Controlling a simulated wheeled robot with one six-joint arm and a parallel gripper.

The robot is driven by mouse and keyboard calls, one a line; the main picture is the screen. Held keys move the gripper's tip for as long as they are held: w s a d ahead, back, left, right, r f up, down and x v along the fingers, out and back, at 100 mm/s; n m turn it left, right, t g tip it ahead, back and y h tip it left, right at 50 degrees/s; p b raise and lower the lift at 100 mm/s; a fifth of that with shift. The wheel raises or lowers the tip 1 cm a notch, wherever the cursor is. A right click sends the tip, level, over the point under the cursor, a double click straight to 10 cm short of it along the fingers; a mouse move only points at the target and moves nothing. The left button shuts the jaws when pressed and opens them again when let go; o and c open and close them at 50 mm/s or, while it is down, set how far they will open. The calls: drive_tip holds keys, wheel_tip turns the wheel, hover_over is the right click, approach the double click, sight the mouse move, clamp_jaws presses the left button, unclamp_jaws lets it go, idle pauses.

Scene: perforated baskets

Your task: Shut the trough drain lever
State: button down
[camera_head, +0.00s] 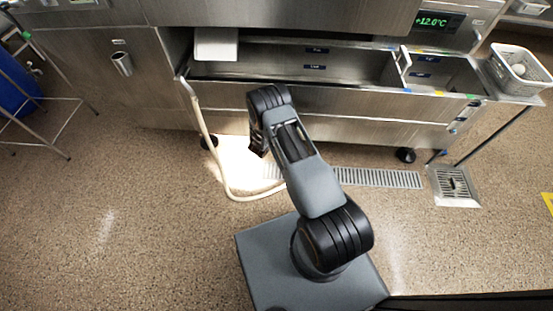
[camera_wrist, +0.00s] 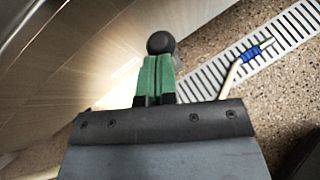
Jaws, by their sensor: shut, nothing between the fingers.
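The steel trough (camera_head: 300,97) runs across the back in the head view, with an open top and dividers. In the wrist view a round black knob (camera_wrist: 160,43) sits just beyond my fingertips; it looks like the end of the drain lever. The rest of the lever is hidden, so its position cannot be told. My gripper (camera_wrist: 157,60) has green fingers that are shut and empty, close to the knob; I cannot tell whether they touch it. In the head view my gripper (camera_head: 258,151) is low in front of the trough, partly hidden by my arm.
A cream hose (camera_head: 203,125) hangs from the trough's left end and loops on the floor. Its blue fitting (camera_wrist: 250,54) lies over the floor grating (camera_head: 375,177). A square floor drain (camera_head: 453,184) and a perforated basket (camera_head: 522,68) are at right.

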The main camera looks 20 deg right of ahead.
drive_tip(key=a+f+p+v, duration=0.1)
drive_tip(key=p+v, duration=0.2)
drive_tip(key=v, duration=1)
drive_tip(key=s+d+r+m+g+p, duration=0.2)
drive_tip(key=r+m+p, duration=0.2)
drive_tip(key=r, duration=0.7)
drive_tip(key=s+d+r+m+g+p, duration=0.15)
drive_tip(key=r+m+p, duration=0.25)
drive_tip(key=r, duration=0.7)
drive_tip(key=s+d+r+m+g+p, duration=0.2)
drive_tip(key=r+m+p, duration=0.2)
drive_tip(key=r, duration=0.7)
drive_tip(key=s+a+r+m+y+p, duration=0.2)
drive_tip(key=s+r+m+y+p, duration=0.1)
drive_tip(key=r, duration=0.7)
drive_tip(key=s+a+r+m+t+y+p, duration=0.1)
drive_tip(key=s+r+m+p, duration=0.4)
drive_tip(key=r, duration=0.5)
drive_tip(key=s+a+r+m+y+p, duration=0.3)
drive_tip(key=s+r+m+y+p, duration=0.1)
drive_tip(key=s+r+p, duration=0.3)
wheel_tip(320, 180, up, 3)
drive_tip(key=shift+s+f+m+y, duration=0.1)
drive_tip(key=shift+s+m+y, duration=0.2)
drive_tip(key=shift+s+y, duration=0.15)
